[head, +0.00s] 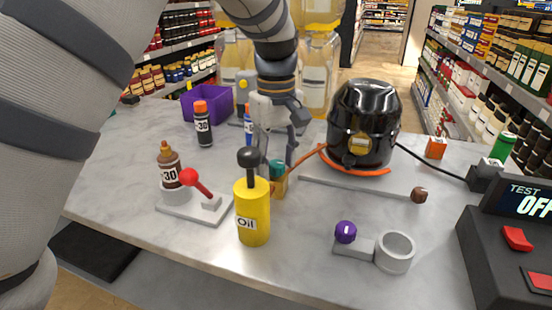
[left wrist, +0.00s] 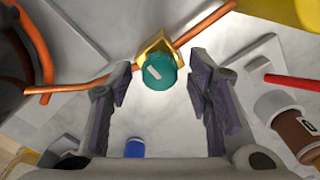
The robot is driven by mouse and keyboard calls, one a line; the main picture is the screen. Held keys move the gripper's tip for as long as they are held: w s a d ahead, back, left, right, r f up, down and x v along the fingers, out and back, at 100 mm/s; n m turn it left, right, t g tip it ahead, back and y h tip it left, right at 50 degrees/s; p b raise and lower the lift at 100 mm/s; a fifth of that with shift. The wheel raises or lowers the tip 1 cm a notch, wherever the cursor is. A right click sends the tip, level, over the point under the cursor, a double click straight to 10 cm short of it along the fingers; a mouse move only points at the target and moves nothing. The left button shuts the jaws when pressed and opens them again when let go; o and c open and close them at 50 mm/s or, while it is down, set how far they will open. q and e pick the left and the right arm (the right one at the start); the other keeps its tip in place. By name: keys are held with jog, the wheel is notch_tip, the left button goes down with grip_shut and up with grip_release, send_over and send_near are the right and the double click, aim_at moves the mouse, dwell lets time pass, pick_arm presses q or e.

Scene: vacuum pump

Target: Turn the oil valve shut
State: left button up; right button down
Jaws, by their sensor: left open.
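A valve with a teal knob (head: 277,168) on a brass-coloured body stands on the table behind the yellow oil can (head: 253,215), which partly hides it. An orange pipe (head: 302,162) runs from it. In the left wrist view the teal knob (left wrist: 158,72) has a pale mark on top and lies between the fingertips, towards the picture's upper part. My left gripper (head: 279,150) points down over the valve; it is open, with clear gaps between the knob and both fingers (left wrist: 165,88). The oil can's black handle stands upright. My right gripper is not in view.
A black pump (head: 364,125) stands behind right. A red-knobbed lever (head: 190,178) and a brown bottle (head: 170,165) are at left. A purple knob (head: 346,231) and grey ring (head: 395,251) are front right. A dark bottle with an orange cap (head: 203,125) stands behind left.

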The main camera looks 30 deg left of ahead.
pick_arm(q)
grip_shut()
jog(key=m, duration=0.3)
jog(key=shift+r+p, duration=0.1)
jog(key=shift+p, duration=0.3)
jog(key=m, duration=0.5)
jog(key=shift+m, duration=0.3)
jog(key=m, duration=0.4)
jog(key=shift+d, duration=0.1)
jog(key=m, duration=0.5)
jog(key=shift+m, duration=0.3)
